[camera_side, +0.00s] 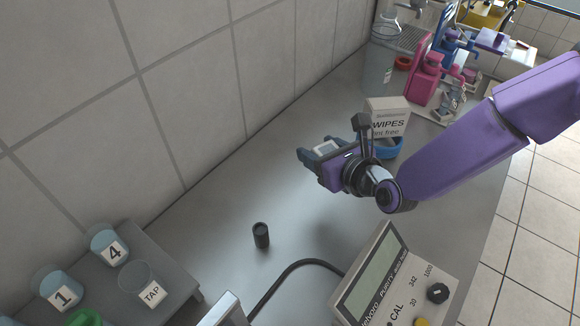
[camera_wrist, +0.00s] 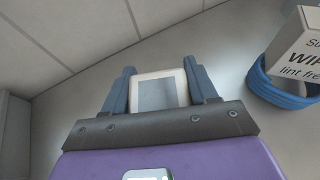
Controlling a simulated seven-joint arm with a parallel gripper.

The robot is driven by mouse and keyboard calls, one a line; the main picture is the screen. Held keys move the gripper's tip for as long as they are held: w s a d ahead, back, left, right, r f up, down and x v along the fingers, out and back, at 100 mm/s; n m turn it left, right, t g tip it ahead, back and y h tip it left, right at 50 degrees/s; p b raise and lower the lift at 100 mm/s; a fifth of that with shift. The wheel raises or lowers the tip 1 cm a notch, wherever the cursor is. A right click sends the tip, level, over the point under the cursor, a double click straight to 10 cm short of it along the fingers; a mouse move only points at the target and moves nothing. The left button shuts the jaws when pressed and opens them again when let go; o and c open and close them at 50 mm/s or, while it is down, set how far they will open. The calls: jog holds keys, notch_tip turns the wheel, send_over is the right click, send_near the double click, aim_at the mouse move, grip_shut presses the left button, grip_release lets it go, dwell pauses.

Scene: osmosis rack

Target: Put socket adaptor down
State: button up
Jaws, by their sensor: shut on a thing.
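My gripper (camera_side: 313,155) is above the grey worktop, left of the wipes box in the side view. Its blue-grey fingers, also seen in the wrist view (camera_wrist: 161,88), are shut on a squarish white piece with a grey face (camera_wrist: 158,89), which I take to be the socket adaptor. In the side view only a small pale part of this piece (camera_side: 326,147) shows between the fingers. It appears held clear of the worktop. A short black cylinder (camera_side: 261,236) stands upright on the worktop, apart from my gripper.
A meter with a screen (camera_side: 376,268) and a black cable (camera_side: 290,273) are in front. Numbered beakers stand on a grey rack (camera_side: 178,275) at left.

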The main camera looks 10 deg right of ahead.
send_over(289, 175)
jog(key=f, duration=0.6)
jog(key=shift+s+d, duration=0.35)
jog(key=shift+s, duration=0.05)
jog(key=shift+w+a+f, duration=0.3)
jog(key=shift+w+f, duration=0.05)
jog(key=shift+f, duration=1.75)
jog(key=shift+f, duration=0.15)
jog(key=o, duration=1.1)
jog(key=shift+r, duration=0.2)
jog(key=v, duration=1.2)
